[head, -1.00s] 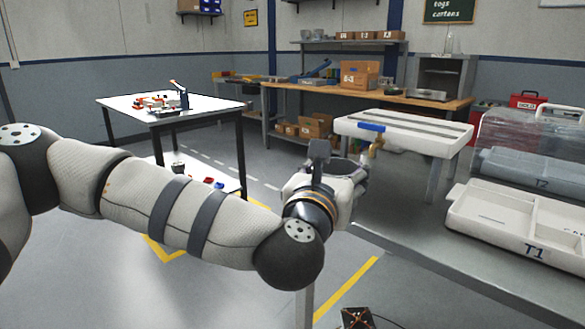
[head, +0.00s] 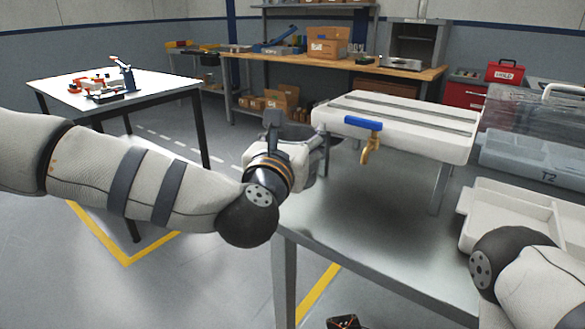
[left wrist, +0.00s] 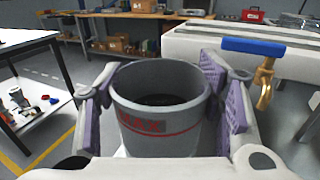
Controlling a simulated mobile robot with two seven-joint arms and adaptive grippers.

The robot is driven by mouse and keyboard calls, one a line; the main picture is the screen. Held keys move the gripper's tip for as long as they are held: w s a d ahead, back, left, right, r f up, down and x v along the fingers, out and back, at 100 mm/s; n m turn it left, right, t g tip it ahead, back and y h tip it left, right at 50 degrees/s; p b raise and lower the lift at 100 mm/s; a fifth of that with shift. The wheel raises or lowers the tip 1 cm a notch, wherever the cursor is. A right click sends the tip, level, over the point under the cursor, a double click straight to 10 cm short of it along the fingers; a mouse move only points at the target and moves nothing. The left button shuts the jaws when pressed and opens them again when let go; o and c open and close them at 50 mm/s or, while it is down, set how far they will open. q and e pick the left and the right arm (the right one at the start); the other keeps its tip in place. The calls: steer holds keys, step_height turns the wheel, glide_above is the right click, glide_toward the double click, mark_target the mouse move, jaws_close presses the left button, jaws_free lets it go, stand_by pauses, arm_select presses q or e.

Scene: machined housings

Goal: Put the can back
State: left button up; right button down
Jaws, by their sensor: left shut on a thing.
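A grey can (left wrist: 158,112) with a red line and the word MAX on its side is in the left wrist view. It looks upright, with its open top up and a dark inside. My left gripper (head: 312,148) is shut on it, with a purple pad on each side of the can in the left wrist view. In the head view the gripper is left of the brass tap (head: 371,148), and my wrist mostly hides the can. The tap also shows in the left wrist view (left wrist: 264,85). My right gripper is out of view; only part of my right arm shows.
A white slotted basin unit (head: 400,122) with a blue tap lever (head: 363,123) stands over a grey metal bench (head: 350,215). White tray T1 (head: 510,210) and grey tray T2 (head: 530,160) are at right. A white table (head: 150,98) with small parts stands at left.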

arm_select(q)
steer(key=w+f, duration=0.2)
steer(key=f, duration=0.1)
steer(key=shift+w+a+f, duration=0.1)
steer(key=shift+w+f, duration=0.2)
steer(key=shift+w, duration=0.1)
steer(key=f, duration=0.3)
steer(key=shift+w+f+b, duration=0.3)
steer(key=shift+b, duration=0.05)
steer(key=shift+r, duration=0.1)
steer(key=shift+f, duration=0.3)
steer(key=o, duration=1.6)
steer(key=shift+r, duration=0.1)
steer(key=shift+c, duration=0.2)
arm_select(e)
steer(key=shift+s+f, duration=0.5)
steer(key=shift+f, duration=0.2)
arm_select(q)
steer(key=shift+r, duration=0.1)
